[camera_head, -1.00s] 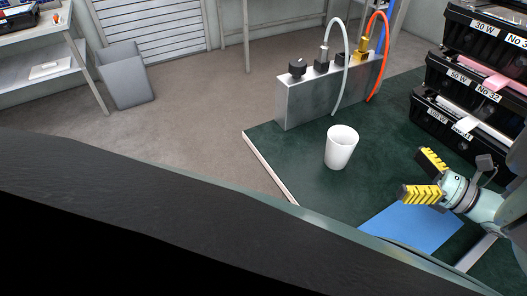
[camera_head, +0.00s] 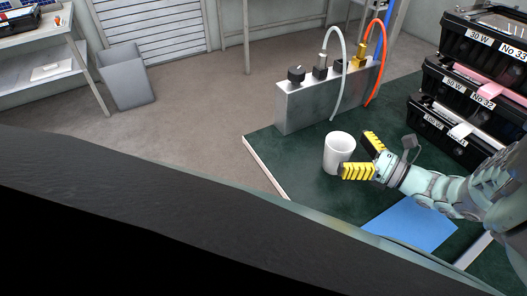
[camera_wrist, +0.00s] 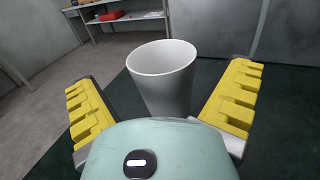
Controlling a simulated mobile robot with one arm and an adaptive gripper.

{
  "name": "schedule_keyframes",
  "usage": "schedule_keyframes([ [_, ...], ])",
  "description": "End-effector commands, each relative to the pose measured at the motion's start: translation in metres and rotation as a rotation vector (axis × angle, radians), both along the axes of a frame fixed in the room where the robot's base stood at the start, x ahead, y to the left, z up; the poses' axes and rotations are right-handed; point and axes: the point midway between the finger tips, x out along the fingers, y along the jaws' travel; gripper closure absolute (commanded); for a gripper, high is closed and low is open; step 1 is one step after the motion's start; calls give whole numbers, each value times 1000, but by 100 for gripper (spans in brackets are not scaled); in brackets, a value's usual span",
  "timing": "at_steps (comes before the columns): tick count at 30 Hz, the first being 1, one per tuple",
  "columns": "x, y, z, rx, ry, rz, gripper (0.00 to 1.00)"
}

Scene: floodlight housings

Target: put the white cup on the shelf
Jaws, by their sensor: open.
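The white cup (camera_head: 338,150) stands upright on the dark green table top, near its left edge. My gripper (camera_head: 358,157) is open, with its yellow fingers reaching to the cup from the right; the near finger overlaps the cup's lower right side in the head view. In the wrist view the cup (camera_wrist: 163,78) stands between and just ahead of the two spread fingers, with gaps on both sides; its lower part is hidden by my gripper's body. A shelf unit (camera_head: 45,62) stands at the far left; it also shows in the wrist view (camera_wrist: 125,19).
A metal block (camera_head: 305,105) with connectors and white and orange hoses stands behind the cup. Stacked black labelled bins (camera_head: 465,90) are at the right. A blue sheet (camera_head: 412,226) lies on the table (camera_head: 270,160). A grey bin (camera_head: 127,78) stands on the floor.

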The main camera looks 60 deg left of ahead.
Motion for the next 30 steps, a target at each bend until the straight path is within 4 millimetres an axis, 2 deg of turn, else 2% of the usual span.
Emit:
schedule_keyframes([
  [1, -3, 10, -1, 2, -2, 6, 0],
  [6, -9, 28, -1, 3, 2, 6, 0],
  [15, -9, 32, -1, 2, 2, 4, 1],
  [30, -9, 31, -1, 1, 0, 1, 53],
])
